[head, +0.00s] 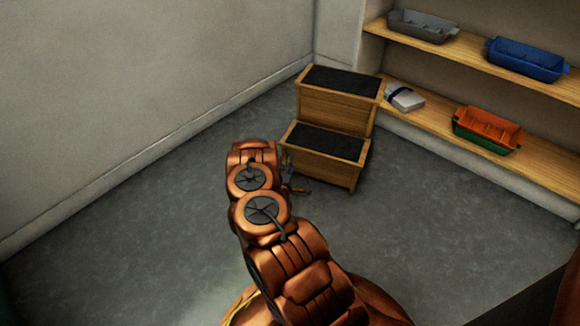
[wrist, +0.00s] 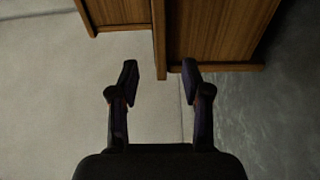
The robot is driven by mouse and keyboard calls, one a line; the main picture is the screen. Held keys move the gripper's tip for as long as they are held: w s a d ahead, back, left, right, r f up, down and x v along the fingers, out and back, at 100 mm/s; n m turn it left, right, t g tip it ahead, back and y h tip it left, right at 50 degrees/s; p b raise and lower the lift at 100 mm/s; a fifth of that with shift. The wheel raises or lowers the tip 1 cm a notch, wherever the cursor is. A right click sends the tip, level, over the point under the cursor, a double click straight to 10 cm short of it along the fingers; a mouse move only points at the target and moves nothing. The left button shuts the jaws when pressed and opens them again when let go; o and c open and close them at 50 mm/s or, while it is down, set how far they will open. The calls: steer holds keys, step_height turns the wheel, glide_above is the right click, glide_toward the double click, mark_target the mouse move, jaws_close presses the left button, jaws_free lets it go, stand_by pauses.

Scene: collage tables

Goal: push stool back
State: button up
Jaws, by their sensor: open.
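The stool (head: 322,172) is a two-step wooden block with dark treads. It stands upright on the floor in the corner between the left wall and the shelves. My gripper (head: 290,180) is beside the lower left side of the stool, low down and partly hidden behind my arm in the head view. In the wrist view my gripper (wrist: 160,78) is open and empty, its two fingers apart. The stool's wooden side (wrist: 215,35) fills the top there, right by the fingertips. I cannot tell whether they touch it.
Wooden shelves (head: 550,165) on the right hold a grey bin (head: 424,26), a blue bin (head: 527,60), an orange bin (head: 487,125) and a white box (head: 404,97). The left wall (head: 130,80) runs towards the corner. The grey floor (head: 440,230) is clear.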

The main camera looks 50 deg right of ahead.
mark_target(296, 150)
steer(key=shift+d, duration=0.1)
steer(key=shift+b+x, duration=1.7)
steer(key=shift+x, duration=2.1)
jaws_close()
